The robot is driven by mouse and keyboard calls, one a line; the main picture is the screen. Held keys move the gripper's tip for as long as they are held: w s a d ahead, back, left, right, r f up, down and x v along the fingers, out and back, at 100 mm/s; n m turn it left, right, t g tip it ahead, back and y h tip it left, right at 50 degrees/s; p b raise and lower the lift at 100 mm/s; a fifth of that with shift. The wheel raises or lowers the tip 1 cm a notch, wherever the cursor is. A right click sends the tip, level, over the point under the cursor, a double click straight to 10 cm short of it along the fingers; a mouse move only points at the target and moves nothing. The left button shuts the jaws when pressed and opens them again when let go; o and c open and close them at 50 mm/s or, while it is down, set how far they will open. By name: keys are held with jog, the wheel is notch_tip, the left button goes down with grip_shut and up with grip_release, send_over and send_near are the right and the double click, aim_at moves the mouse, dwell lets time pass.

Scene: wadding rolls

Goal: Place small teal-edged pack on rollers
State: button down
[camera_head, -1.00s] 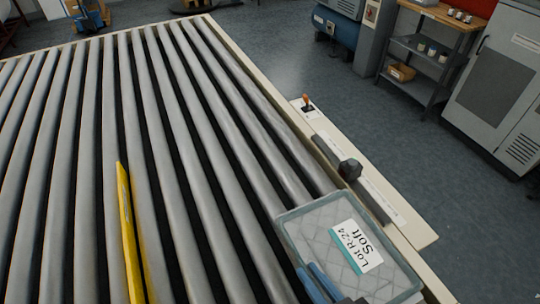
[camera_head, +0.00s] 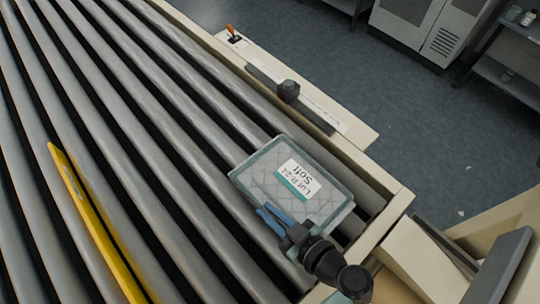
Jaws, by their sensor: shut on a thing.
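The small pack (camera_head: 262,172) is a clear, quilted, grey-teal packet. Its white label with a teal edge (camera_head: 298,180) reads "Lot R-24 Soft". It shows over the right end of the grey rollers (camera_head: 150,110), beside the cream side rail. My gripper (camera_head: 272,220) has blue fingers and is shut on the pack's near-left edge. The fingertips lie over that edge. I cannot tell whether the pack touches the rollers or is held just above them.
A yellow bar (camera_head: 90,225) lies along the rollers at the left. A side plate with a black knob (camera_head: 288,90) and a small orange lever (camera_head: 231,31) is fixed to the rail. Cream and grey panels (camera_head: 430,262) stand at lower right. Rollers between bar and pack are clear.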

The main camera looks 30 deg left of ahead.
jog(key=shift+f, duration=0.1)
jog(key=c, duration=0.9)
grip_release()
